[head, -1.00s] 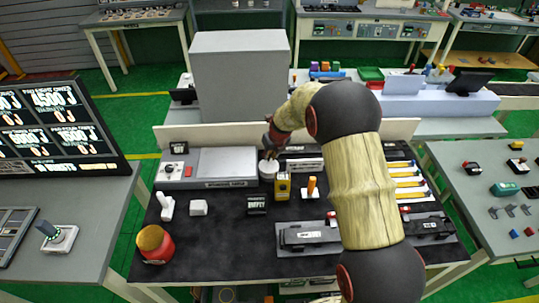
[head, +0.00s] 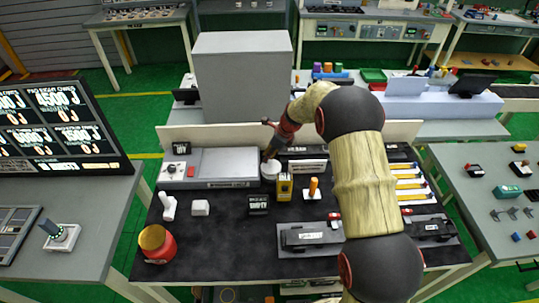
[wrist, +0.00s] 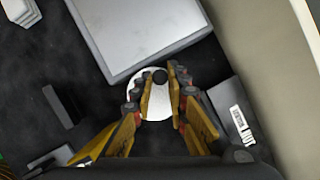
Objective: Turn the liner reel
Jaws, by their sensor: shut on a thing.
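The liner reel (head: 270,170) is a white round disc on the dark bench, just right of the grey flat-topped machine. In the wrist view the white disc (wrist: 140,100) lies under the fingers, with a small dark knob (wrist: 160,76) near its upper right edge. My gripper (wrist: 164,82) has its yellow, black-tipped fingers on either side of this knob, shut on it. In the head view my gripper (head: 267,154) stands over the reel, and its fingertips are too small to make out. The fingers hide part of the disc.
The grey machine (head: 222,163) is close on the left, and a yellow block (head: 284,187) stands close in front of the reel. A low pale wall (head: 215,134) runs behind. An orange-handled piece (head: 313,188) is to the right.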

